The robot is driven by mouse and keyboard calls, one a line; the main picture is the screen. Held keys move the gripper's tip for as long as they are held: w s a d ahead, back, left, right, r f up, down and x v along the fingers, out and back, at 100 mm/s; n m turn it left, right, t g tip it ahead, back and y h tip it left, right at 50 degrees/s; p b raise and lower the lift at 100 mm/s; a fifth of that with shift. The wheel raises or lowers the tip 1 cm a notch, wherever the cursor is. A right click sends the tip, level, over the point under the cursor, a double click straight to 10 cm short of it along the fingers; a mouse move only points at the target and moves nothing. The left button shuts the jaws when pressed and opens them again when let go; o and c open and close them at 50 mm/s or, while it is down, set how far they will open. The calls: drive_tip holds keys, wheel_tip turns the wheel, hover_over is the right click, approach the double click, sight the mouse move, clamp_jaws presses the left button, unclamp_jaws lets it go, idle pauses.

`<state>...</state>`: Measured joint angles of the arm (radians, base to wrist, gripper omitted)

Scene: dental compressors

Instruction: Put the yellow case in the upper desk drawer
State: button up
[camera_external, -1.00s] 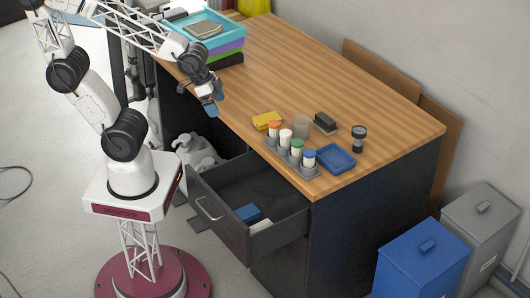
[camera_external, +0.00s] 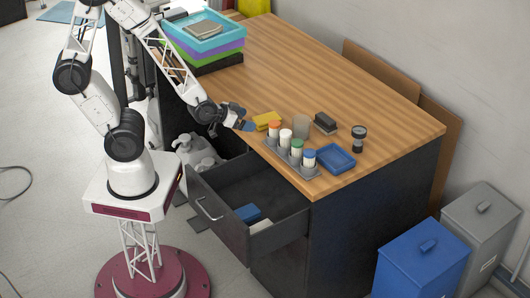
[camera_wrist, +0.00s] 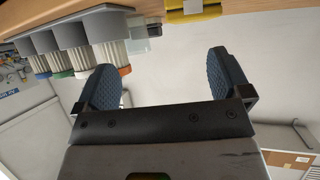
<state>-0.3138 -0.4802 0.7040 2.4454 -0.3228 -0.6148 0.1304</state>
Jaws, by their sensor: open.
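The yellow case (camera_external: 267,121) lies on the wooden desk near its front edge, left of the bottle rack. In the wrist view the yellow case (camera_wrist: 192,11) shows at the top edge, partly cut off. My gripper (camera_external: 248,125) is at the desk's front edge, just left of the yellow case. Its blue-padded fingers (camera_wrist: 165,82) are spread, with nothing between them. The upper desk drawer (camera_external: 237,222) is pulled out below the desk top. A blue item (camera_external: 247,213) and a whitish item lie inside it.
A grey rack of capped bottles (camera_external: 290,158) stands right of the case, with a blue tray (camera_external: 336,158) beside it. A clear cup (camera_external: 302,126), a dark block (camera_external: 325,123) and a dark upright object (camera_external: 358,138) stand behind. Stacked trays (camera_external: 206,42) are at the far left. The drawer's rear is clear.

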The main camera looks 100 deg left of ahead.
sight(259, 120)
drive_tip(key=shift+s+a+f+n+y, duration=0.25)
drive_tip(key=shift+s+a+f+y, duration=0.25)
drive_tip(key=shift+a, duration=0.2)
drive_tip(key=shift+s+a+f+n+y, duration=0.25)
drive_tip(key=shift+s+a+f+y, duration=0.15)
drive_tip(key=shift+a+f+y, duration=0.25)
drive_tip(key=shift+r, duration=0.1)
drive_tip(key=shift+w, duration=0.1)
drive_tip(key=shift+x, duration=1.25)
drive_tip(key=shift+a, duration=0.1)
drive_tip(key=shift+x, duration=2.55)
drive_tip(key=shift+c, duration=0.4)
drive_tip(key=c, duration=1)
